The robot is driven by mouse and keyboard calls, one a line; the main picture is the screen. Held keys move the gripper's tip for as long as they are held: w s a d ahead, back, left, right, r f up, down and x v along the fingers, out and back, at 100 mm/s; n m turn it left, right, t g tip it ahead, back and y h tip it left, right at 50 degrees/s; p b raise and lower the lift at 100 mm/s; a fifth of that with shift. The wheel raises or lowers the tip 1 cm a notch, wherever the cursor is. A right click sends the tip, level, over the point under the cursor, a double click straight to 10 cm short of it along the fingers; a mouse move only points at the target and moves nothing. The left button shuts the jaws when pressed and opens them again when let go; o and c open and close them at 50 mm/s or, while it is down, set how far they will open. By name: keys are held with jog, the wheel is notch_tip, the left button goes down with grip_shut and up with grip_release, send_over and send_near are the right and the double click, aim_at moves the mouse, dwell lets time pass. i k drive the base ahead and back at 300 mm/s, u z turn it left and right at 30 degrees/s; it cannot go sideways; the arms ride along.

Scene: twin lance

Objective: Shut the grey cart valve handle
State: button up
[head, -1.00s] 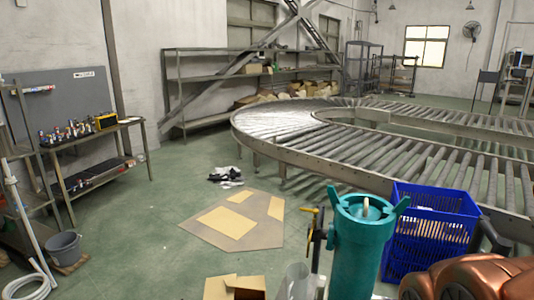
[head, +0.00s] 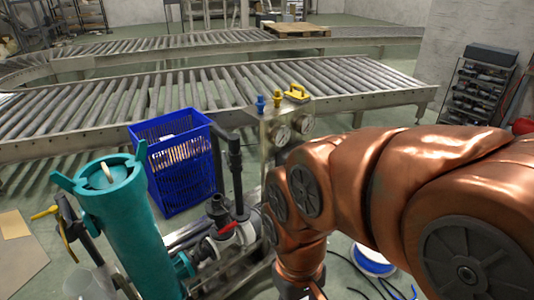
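A cart stands in front of me with a teal upright filter housing (head: 125,215), grey and black pipework and a grey gauge panel (head: 287,120). A red handle (head: 228,228) sits on a white valve fitting low among the pipes. A yellow handle (head: 45,213) sticks out left of the teal housing. A blue fitting (head: 260,104) and a yellow handle top (head: 296,93) are on the panel. I cannot tell which is the grey cart's valve handle. My copper arm reaches in from the right and bends down beside the pipes. My gripper is below the picture's edge.
A blue crate (head: 180,165) stands behind the pipework. A roller conveyor (head: 200,95) runs across behind the cart. A white and blue reel (head: 375,262) and black cables lie on the floor at the lower right. A dark rack (head: 482,90) stands at the right wall.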

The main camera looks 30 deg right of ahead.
aim_at(225, 165)
jog(key=z, duration=0.9)
jog(key=i, duration=0.35)
jog(key=u, duration=2)
